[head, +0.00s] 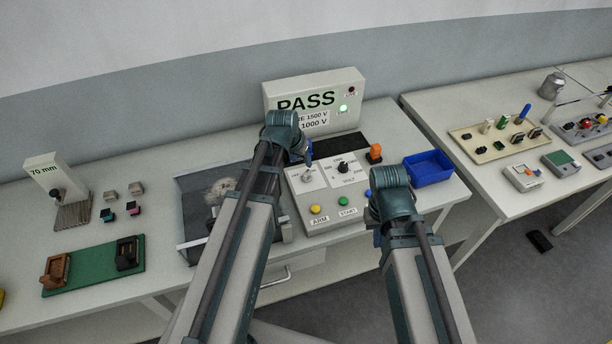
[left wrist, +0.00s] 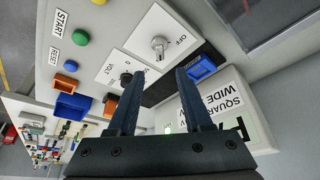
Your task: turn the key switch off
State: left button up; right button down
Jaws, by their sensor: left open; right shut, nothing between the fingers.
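The key switch (head: 308,175) is a silver key on a white plate of the grey control panel (head: 320,214). In the left wrist view the key (left wrist: 160,45) stands just beyond my fingertips, beside the word OFF. My left gripper (left wrist: 155,77) is open, its two dark fingers apart with nothing between them. In the head view my left arm hides most of that gripper and ends just behind the switch. My right gripper (head: 377,238) is mostly hidden by its own wrist, low at the panel's right front, shut and empty.
The VOLT knob (head: 343,168) sits right beside the key switch. A yellow button (head: 316,210) and a green button (head: 343,201) lie in front. A PASS display box (head: 314,97) stands behind. A blue bin (head: 429,168) and an orange piece (head: 375,152) are to the right.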

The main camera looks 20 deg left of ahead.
aim_at(307, 173)
pick_arm(q)
jog(key=b+x, duration=0.8)
jog(key=x, duration=0.2)
jog(key=shift+s, duration=0.1)
grip_shut()
